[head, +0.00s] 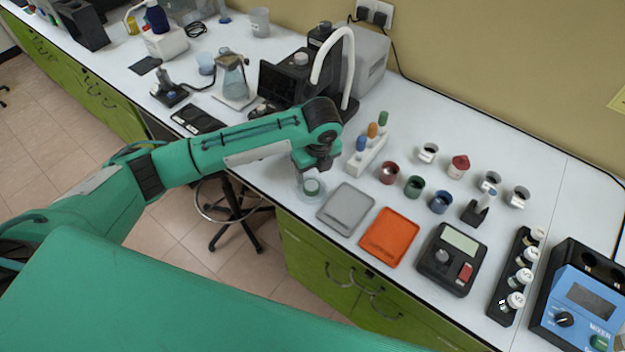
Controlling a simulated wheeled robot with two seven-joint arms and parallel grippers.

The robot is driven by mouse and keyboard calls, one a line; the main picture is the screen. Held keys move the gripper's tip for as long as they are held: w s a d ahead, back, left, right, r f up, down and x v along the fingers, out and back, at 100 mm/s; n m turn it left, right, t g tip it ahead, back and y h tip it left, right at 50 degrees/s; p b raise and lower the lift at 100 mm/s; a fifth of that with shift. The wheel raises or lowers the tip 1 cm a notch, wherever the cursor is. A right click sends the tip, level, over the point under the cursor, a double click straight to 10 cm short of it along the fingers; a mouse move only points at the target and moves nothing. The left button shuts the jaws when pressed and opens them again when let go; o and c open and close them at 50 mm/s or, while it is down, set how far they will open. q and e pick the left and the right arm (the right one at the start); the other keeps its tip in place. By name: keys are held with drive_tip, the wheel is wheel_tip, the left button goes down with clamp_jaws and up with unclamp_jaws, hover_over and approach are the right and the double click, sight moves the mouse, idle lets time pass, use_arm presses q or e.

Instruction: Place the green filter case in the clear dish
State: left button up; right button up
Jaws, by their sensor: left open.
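The green filter case (312,186) shows as a small green round piece within the outline of the clear dish (301,195). The dish stands at the front edge of the bench, left of the grey tray. My left gripper (315,173) points down directly above the green case and is open. The fingers partly cover the case and the back of the dish. Whether a finger still touches the case is too small to tell. My right gripper is not in view.
A grey tray (347,208) and an orange tray (390,238) lie right of the dish. A white rack with coloured-capped pieces (362,158) stands behind. Red (388,173), green (414,187) and blue (441,202) cups stand further right. The black machine (285,80) is behind my arm.

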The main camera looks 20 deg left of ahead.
use_arm(q)
drive_tip(key=shift+s+d+r+b, duration=0.15)
drive_tip(key=shift+r+b, duration=0.05)
drive_tip(key=shift+r, duration=1.1)
drive_tip(key=shift+s+d+r+b, duration=0.1)
drive_tip(key=shift+d+r+b, duration=0.05)
drive_tip(key=shift+r, duration=1.15)
